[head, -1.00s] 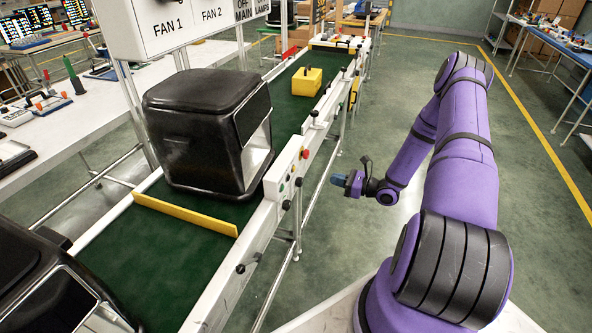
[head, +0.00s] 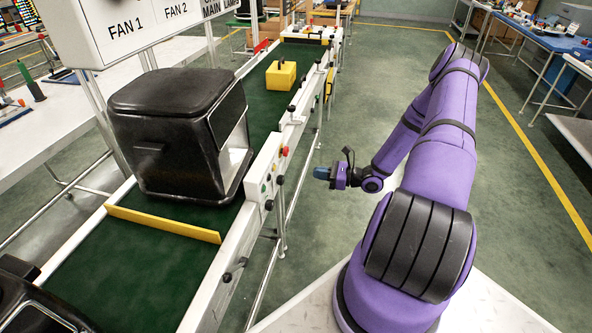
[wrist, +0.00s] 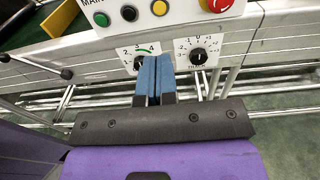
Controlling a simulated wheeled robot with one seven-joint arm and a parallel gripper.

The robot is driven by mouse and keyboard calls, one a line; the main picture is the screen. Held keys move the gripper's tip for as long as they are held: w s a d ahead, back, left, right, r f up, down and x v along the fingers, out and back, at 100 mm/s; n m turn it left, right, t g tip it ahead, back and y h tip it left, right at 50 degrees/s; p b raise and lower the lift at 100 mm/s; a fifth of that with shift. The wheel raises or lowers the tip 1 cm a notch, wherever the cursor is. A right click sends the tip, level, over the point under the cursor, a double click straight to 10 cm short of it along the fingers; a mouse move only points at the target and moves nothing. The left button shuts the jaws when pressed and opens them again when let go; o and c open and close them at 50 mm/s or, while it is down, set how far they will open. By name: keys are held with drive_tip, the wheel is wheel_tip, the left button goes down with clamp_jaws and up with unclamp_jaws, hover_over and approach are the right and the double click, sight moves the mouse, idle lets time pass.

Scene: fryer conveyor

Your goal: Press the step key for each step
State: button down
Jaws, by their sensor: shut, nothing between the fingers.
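The conveyor's control panel (wrist: 176,12) shows in the wrist view with a green button (wrist: 102,19), a black button (wrist: 129,13), a yellow button (wrist: 160,7) and a red stop button (wrist: 215,4). Two black dials with number scales sit below it. I cannot tell which button is the step key. In the head view the panel (head: 265,178) is on the conveyor's right side. My gripper (wrist: 155,62) has blue fingers shut together, empty, in front of the left dial, which it partly covers. In the head view my gripper (head: 319,173) is right of the panel, apart from it.
A black fryer (head: 165,150) stands on the green belt (head: 150,240) behind a yellow bar (head: 163,223). A yellow box (head: 281,76) is farther along. Another black fryer (head: 35,310) is at the lower left. Small black knobs stick out along the rail.

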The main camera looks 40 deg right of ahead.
sight(275, 167)
drive_tip(key=x, duration=1.2)
drive_tip(key=shift+w+a, duration=0.55)
drive_tip(key=shift+w, duration=0.05)
